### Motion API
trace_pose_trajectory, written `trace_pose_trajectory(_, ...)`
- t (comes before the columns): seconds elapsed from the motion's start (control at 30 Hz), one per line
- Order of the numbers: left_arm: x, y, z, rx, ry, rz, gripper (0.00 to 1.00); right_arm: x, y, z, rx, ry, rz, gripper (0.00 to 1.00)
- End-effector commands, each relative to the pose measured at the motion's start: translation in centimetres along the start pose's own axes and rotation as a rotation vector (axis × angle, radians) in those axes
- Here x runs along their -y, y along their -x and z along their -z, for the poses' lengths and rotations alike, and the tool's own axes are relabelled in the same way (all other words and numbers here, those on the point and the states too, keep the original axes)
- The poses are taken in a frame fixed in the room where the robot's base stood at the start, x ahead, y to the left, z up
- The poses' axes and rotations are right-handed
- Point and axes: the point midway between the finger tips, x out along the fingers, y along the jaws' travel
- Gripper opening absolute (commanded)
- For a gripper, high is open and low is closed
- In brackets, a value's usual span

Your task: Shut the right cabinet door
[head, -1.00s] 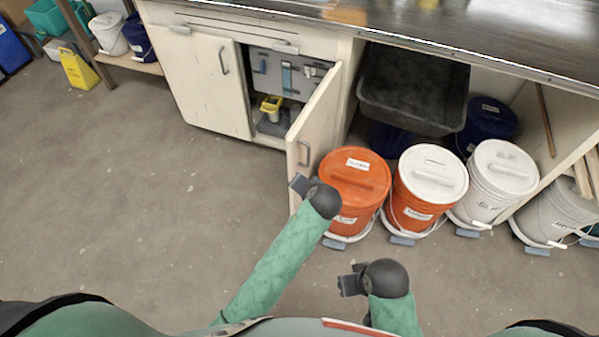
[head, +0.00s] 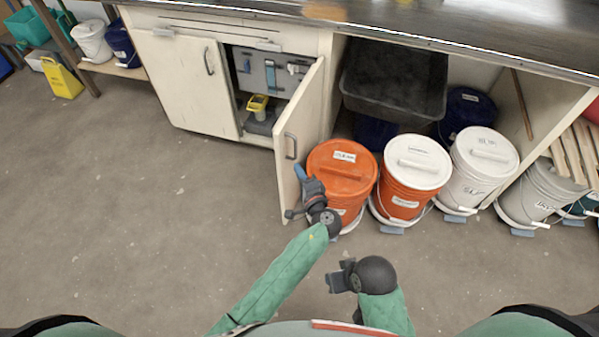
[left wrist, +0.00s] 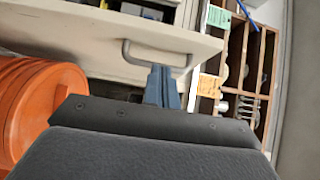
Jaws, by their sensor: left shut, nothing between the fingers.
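The right cabinet door (head: 303,120) stands open, swung out toward me, with its outer face and grey handle (head: 290,147) showing. My left gripper (head: 299,173) is shut and empty, near the door's free edge on its outer side, below the handle in the head view. In the left wrist view its fingers (left wrist: 162,84) point at the door (left wrist: 100,35), close to the handle (left wrist: 128,55); I cannot tell whether they touch. My right gripper (head: 335,277) hangs low over the floor, away from the door; its jaw gap is unclear.
An orange bucket (head: 340,178) stands close right of the door and left gripper. More lidded buckets (head: 416,165) line up to the right under the counter. The left cabinet door (head: 185,85) is shut. A yellow object (head: 257,103) sits inside. The floor at left is clear.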

Motion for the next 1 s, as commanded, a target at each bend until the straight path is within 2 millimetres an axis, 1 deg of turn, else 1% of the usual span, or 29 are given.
trace_pose_trajectory(0.03,0.1,-1.0,0.0,0.000,-0.001,0.001,0.00,-0.1,0.2,0.0,0.002,-0.001,-0.002,0.36)
trace_pose_trajectory(0.2,0.1,-3.8,0.0,0.002,-0.001,0.000,0.00,-0.3,0.7,0.0,0.011,-0.003,-0.008,0.36)
trace_pose_trajectory(0.4,0.0,-6.2,0.0,0.001,-0.001,0.000,0.00,-0.4,1.0,-0.1,0.020,-0.004,-0.013,0.36)
trace_pose_trajectory(0.6,-0.1,-7.1,-0.1,0.001,0.001,-0.002,0.00,-0.5,1.1,-0.2,0.022,-0.004,-0.014,0.36)
trace_pose_trajectory(1.0,-0.1,-7.2,-0.2,-0.001,0.000,-0.002,0.00,-0.5,1.1,-0.2,0.022,-0.005,-0.015,0.36)
